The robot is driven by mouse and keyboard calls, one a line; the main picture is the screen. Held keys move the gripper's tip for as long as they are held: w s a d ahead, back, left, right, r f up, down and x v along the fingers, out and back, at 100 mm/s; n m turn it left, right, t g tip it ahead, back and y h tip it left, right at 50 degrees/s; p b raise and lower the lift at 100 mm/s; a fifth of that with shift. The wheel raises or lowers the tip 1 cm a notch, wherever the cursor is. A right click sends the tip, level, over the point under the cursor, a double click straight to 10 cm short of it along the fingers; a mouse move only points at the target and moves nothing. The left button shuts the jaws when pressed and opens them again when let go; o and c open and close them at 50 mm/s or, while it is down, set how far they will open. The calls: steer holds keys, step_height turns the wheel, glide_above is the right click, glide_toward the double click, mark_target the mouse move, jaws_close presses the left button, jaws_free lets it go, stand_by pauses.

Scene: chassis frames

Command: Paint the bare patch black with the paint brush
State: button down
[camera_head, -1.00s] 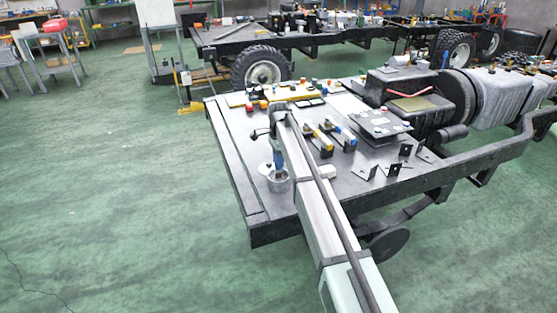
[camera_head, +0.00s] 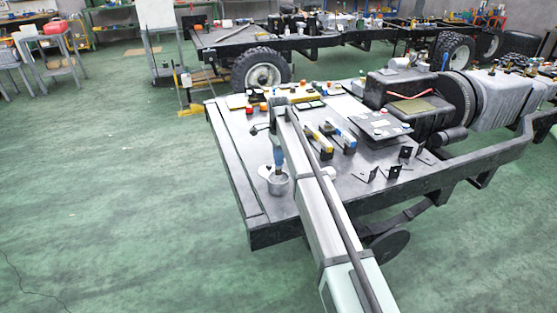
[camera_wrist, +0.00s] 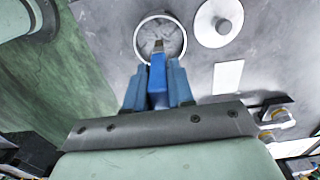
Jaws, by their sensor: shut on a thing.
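My gripper (camera_wrist: 158,88) is shut on the blue-handled paint brush (camera_wrist: 157,72). The brush points down, and its dark tip shows over the mouth of a round metal pot (camera_wrist: 141,27) in the wrist view. I cannot tell whether the tip touches anything inside. In the head view, my blue gripper fingers (camera_head: 278,151) are just above the pot (camera_head: 278,187), near the left edge of the chassis deck. A pale rectangle (camera_wrist: 227,77) lies on the grey deck right of the pot; it may be the bare patch, but I cannot be sure.
A white disc with a grey knob (camera_wrist: 211,31) lies beside the pot. Yellow and blue tools (camera_head: 343,137) and several black angle brackets (camera_head: 393,171) lie further right. A stacked dark block (camera_head: 377,125) stands behind them. The deck's left strip is clear.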

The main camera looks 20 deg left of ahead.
steer(key=shift+r, duration=2.05)
steer(key=n, duration=0.5)
steer(key=shift+s+d+n, duration=0.1)
steer(key=shift+s+n, duration=0.1)
steer(key=shift+n, duration=0.6)
steer(key=s+d+f+n, duration=0.3)
steer(key=s+d+n, duration=0.6)
steer(key=d, duration=0.5)
steer(key=s+d+f+m, duration=0.1)
steer(key=d+m, duration=0.5)
steer(key=d, duration=3.4)
steer(key=shift+s+f+m, duration=0.3)
steer(key=shift+s+f, duration=0.05)
steer(key=shift+s, duration=0.3)
